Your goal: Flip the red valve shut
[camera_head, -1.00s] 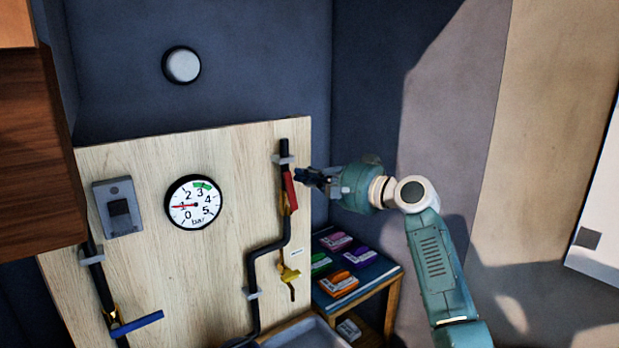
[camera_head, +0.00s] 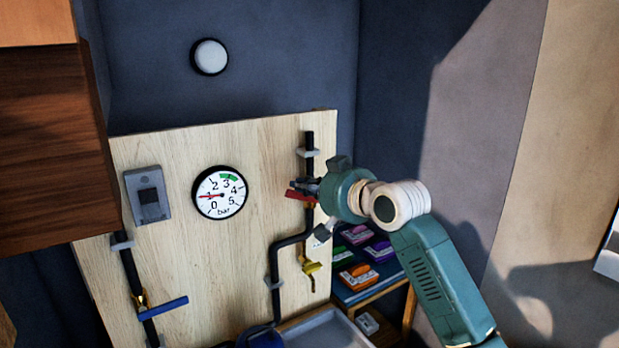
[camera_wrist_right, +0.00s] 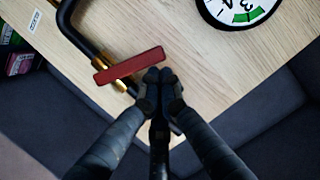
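The red valve handle (camera_head: 300,195) sits on the black pipe at the right of the wooden board. It lies crosswise to the pipe, its free end pointing left in the head view. In the right wrist view the red handle (camera_wrist_right: 129,66) also lies across the pipe, over the brass valve body (camera_wrist_right: 122,84). My right gripper (camera_head: 304,185) is just above the handle in the head view. In the right wrist view its fingertips (camera_wrist_right: 159,76) are together beside one end of the handle, with nothing seen between them. Whether they touch it is unclear. My left gripper is out of view.
A blue-handled valve (camera_head: 162,309) is at the board's lower left, and a small yellow valve (camera_head: 311,267) is below the red one. A pressure gauge (camera_head: 219,193) and grey switch box (camera_head: 148,195) are on the board. A shelf (camera_head: 372,289) with coloured boxes stands at right.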

